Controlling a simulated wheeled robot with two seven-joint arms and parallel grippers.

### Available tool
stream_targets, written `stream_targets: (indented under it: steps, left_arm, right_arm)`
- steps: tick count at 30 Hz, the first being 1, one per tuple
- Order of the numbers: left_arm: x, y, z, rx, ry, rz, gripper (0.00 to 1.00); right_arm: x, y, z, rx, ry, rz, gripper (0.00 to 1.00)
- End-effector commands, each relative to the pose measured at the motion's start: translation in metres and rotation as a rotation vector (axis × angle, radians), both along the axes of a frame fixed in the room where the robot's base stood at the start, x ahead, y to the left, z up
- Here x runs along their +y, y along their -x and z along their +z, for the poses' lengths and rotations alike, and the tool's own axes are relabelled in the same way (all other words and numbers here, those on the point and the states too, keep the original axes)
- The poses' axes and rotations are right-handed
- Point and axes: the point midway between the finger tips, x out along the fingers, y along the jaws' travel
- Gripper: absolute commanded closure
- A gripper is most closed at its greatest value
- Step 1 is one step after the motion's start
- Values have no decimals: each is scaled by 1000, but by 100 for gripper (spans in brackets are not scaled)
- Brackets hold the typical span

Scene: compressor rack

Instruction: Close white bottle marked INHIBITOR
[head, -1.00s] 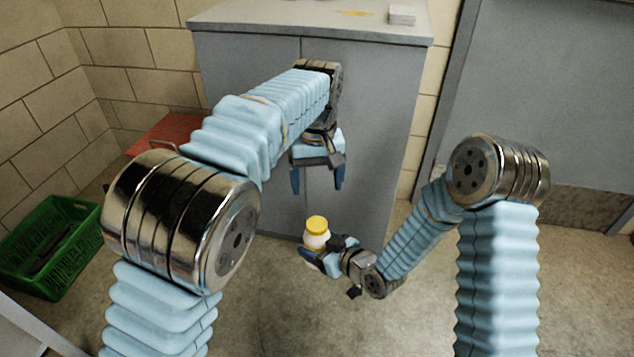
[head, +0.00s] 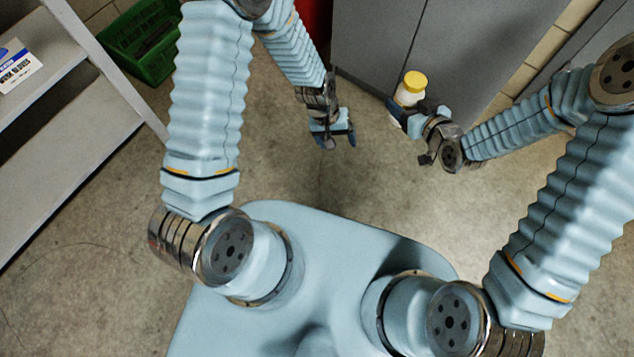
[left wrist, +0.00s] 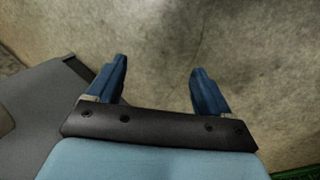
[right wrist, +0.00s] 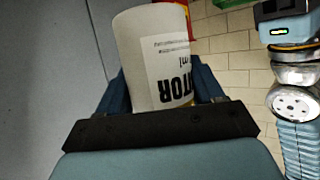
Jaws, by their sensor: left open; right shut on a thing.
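The white bottle with a yellow cap (head: 414,82) is held upright above the floor in the head view. In the right wrist view the white bottle (right wrist: 150,55) shows black lettering ending in "TOR" and "ml". My right gripper (head: 402,112) is shut on the bottle's body, with a blue finger at each side. The yellow cap sits on top of the bottle; whether it is tight I cannot tell. My left gripper (head: 338,142) is open and empty, to the left of the bottle and apart from it. Its two blue fingers (left wrist: 158,85) are spread above bare floor.
A grey cabinet (head: 385,40) stands behind the bottle. A green crate (head: 145,45) is on the floor at the back left. A grey shelf unit (head: 70,125) at the left holds a box marked work gloves (head: 15,65). Open floor lies between.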

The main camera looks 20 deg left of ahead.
Motion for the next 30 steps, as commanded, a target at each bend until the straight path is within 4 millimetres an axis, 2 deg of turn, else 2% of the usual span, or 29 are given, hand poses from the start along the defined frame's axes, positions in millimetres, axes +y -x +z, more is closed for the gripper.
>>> stream_targets:
  steps: [1, 3, 6, 9, 13, 23, 26, 30]
  left_arm:
    - [7, 30, -17, 6, 13, -8, 20]
    - [12, 63, -31, -11, 31, -28, 20]
    - [14, 98, -39, -33, 52, -46, 20]
    - [14, 119, -40, -52, 67, -56, 20]
    - [14, 129, -40, -65, 73, -61, 20]
    - [14, 129, -40, -67, 73, -60, 20]
    - [14, 129, -40, -67, 72, -60, 20]
    - [14, 128, -40, -67, 72, -60, 20]
  right_arm:
    - [0, 0, 1, -1, -1, 0, 100]
    - [0, 0, 1, -1, -1, 0, 100]
    - [0, 0, 1, -1, -1, 0, 100]
    - [0, 0, 1, -1, -1, 0, 100]
    - [0, 0, 1, -1, -1, 0, 100]
    - [-3, -2, 1, -1, -2, -17, 100]
    - [-22, -9, 4, 1, -6, -104, 100]
    - [-71, -21, 12, 2, -14, -333, 100]
